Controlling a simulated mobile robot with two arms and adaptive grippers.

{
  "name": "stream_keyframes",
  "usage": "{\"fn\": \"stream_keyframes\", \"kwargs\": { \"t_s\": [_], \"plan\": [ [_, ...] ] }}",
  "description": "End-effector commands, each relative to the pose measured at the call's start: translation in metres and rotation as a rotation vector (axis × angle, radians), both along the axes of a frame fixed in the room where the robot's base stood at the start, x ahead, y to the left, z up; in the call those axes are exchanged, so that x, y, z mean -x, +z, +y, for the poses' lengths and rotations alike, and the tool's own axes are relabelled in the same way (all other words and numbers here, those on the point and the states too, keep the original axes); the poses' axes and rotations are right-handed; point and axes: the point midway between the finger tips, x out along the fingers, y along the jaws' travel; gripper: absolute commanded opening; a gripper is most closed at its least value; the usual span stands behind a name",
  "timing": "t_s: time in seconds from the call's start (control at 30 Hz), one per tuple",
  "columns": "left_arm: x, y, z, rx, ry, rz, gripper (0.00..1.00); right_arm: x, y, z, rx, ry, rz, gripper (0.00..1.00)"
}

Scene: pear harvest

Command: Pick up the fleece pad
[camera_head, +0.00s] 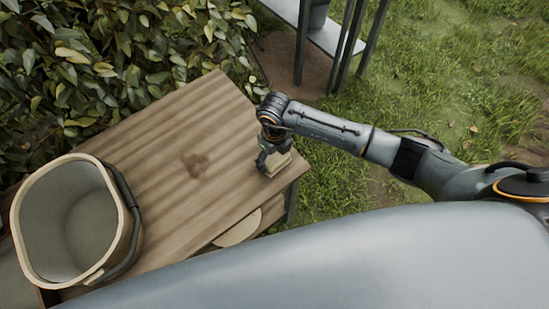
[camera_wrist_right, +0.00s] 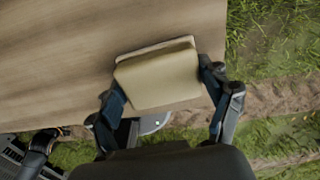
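The fleece pad is a thick beige, roughly square pad (camera_wrist_right: 158,77) in the right wrist view, at the edge of the wooden table (camera_head: 165,125). It also shows as a small pale block (camera_head: 278,164) in the head view, near the table's right corner. My right gripper (camera_wrist_right: 161,80) is at the pad with one dark finger on each side. The fingers are spread about the pad's width; whether they press on it cannot be told. My left gripper is in neither view.
A beige bucket (camera_head: 22,218) with a dark handle stands at the table's left end. A pale rounded piece (camera_head: 238,230) shows at the front edge. A leafy hedge (camera_head: 110,50) borders the back. A metal shelf (camera_head: 330,35) stands beyond on grass. The table's middle is clear.

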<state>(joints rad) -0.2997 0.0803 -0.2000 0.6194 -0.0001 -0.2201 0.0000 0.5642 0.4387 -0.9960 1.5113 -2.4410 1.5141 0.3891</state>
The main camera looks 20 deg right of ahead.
Motion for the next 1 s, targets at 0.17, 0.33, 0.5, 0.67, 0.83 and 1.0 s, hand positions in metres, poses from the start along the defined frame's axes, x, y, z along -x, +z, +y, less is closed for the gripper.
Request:
{"fn": "stream_keyframes", "kwargs": {
  "t_s": [0.17, 0.33, 0.5, 0.67, 0.83, 1.0],
  "plan": [
    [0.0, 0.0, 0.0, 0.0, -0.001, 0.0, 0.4, 0.0, 0.0, 0.0, 0.0, 0.0, 0.001, 0.47],
    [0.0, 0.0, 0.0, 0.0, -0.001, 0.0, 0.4, 0.0, 0.003, 0.0, 0.0, 0.0, 0.0, 0.47],
    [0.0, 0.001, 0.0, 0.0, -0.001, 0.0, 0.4, -0.001, 0.02, 0.0, -0.001, 0.001, -0.002, 0.47],
    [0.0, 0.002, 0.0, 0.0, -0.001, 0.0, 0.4, 0.011, 0.048, 0.009, -0.002, 0.006, -0.002, 0.47],
    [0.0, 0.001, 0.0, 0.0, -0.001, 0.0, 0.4, 0.038, 0.089, 0.03, -0.004, 0.008, -0.005, 0.47],
    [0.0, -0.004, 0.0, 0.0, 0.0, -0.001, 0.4, 0.073, 0.108, 0.056, -0.004, 0.007, -0.001, 0.47]
  ]
}}
